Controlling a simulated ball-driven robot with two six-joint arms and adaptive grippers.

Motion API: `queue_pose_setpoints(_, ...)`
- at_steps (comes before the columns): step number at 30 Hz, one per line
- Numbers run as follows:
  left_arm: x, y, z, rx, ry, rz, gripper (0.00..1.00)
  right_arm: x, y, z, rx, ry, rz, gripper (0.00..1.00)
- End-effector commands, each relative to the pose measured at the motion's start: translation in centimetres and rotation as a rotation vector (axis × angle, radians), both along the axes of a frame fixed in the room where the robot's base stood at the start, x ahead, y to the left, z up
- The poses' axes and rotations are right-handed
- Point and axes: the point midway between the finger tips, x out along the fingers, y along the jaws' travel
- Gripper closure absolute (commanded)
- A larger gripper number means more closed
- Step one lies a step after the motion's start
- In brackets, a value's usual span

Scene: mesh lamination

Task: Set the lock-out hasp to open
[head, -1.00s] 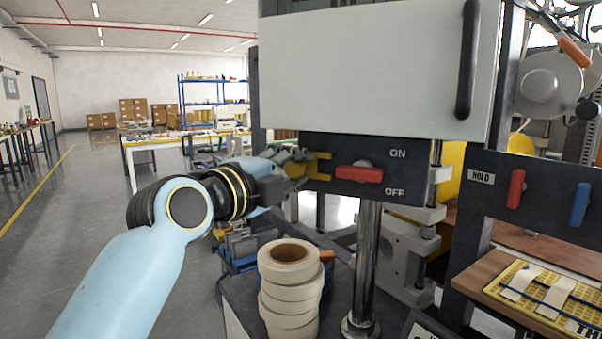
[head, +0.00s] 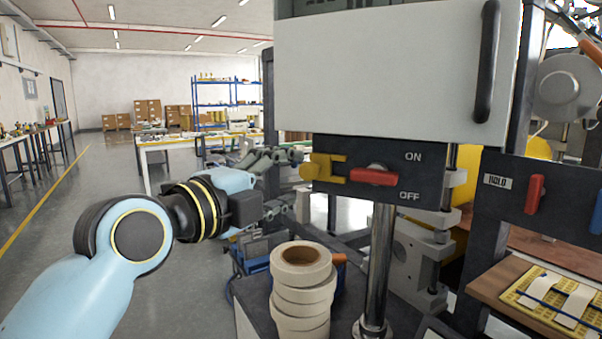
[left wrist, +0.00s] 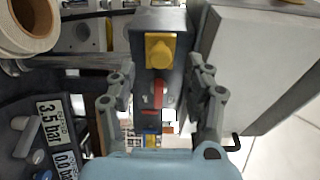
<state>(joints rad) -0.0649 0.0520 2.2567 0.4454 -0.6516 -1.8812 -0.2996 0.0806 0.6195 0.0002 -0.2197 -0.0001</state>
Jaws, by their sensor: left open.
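The yellow lock-out hasp (head: 325,168) is on the left part of a dark switch panel (head: 418,181) marked ON and OFF. Its forked end points right, close to the left end of the red switch handle (head: 375,177); I cannot tell if they touch. The handle lies about level. My left gripper (head: 286,182) is open and empty, just left of the hasp and apart from it. In the left wrist view the hasp (left wrist: 160,50) shows between and beyond the spread fingers of the gripper (left wrist: 160,80). My right gripper is not in view.
A pale guard door (head: 390,75) with a black handle hangs above the panel. A metal column (head: 380,265) stands below it. A stack of tape rolls (head: 302,285) stands below the gripper. A second panel with a red lever (head: 535,194) is at the right. Open floor lies left.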

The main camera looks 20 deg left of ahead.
Motion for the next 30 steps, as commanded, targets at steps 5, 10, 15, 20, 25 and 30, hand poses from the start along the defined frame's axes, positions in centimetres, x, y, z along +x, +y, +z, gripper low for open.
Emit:
queue_pose_setpoints(5,-3.6,1.0,-0.1,0.005,0.003,-0.002,0.49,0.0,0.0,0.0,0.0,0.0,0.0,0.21)
queue_pose_setpoints(10,-5.4,1.5,-0.1,0.003,0.002,0.0,0.49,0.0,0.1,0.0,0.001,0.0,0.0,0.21)
queue_pose_setpoints(15,-5.8,1.6,0.0,0.0,0.0,0.0,0.49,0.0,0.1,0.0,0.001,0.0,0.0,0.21)
queue_pose_setpoints(20,-5.8,1.6,0.0,0.0,0.0,0.0,0.49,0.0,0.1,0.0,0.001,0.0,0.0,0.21)
queue_pose_setpoints(25,-5.8,1.6,0.0,0.0,0.0,0.0,0.49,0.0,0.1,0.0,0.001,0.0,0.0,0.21)
queue_pose_setpoints(30,-5.8,1.6,-1.1,-0.003,0.005,0.001,0.49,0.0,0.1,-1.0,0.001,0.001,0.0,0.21)
